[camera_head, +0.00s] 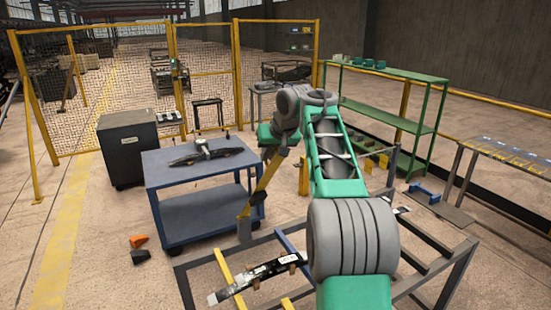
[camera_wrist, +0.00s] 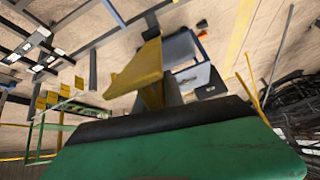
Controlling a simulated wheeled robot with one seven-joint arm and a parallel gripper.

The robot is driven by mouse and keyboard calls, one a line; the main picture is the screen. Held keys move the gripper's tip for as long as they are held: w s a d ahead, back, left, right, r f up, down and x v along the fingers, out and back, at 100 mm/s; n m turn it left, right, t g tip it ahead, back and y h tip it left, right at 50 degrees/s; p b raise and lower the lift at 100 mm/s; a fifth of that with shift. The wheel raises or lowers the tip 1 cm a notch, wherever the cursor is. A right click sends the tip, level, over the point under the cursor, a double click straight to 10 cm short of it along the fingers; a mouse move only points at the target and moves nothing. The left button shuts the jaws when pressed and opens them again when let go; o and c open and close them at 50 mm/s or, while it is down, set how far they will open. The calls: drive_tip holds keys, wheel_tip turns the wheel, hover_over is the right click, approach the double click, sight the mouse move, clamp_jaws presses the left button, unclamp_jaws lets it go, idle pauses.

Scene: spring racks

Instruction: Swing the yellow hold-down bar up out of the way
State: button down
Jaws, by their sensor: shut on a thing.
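The yellow hold-down bar (camera_head: 263,183) stands steeply tilted in the head view. Its low end is at a short grey post (camera_head: 244,230) on the rack's left side, and its upper end is at my gripper (camera_head: 282,149). My gripper is shut on the bar near that upper end; the fingers are small and partly hidden there. In the wrist view the yellow bar (camera_wrist: 138,70) shows close up, just beyond the dark edge of my gripper's green body. A dark leaf spring (camera_head: 262,273) with a white label lies across the rack (camera_head: 188,285), below the bar.
A blue cart (camera_head: 185,158) with a dark part on top stands just left of the bar. A dark cabinet (camera_head: 127,150) is behind it. A green shelf (camera_head: 400,120) stands at the right, and yellow mesh fencing (camera_head: 90,85) closes the back.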

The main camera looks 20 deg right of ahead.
drive_tip(key=shift+a+f, duration=0.1)
drive_tip(key=shift+f, duration=0.05)
drive_tip(key=c, duration=1.5)
unclamp_jaws()
drive_tip(key=shift+w+a, duration=0.1)
drive_tip(key=shift+w, duration=0.05)
drive_tip(key=shift+d, duration=0.2)
drive_tip(key=v, duration=0.8)
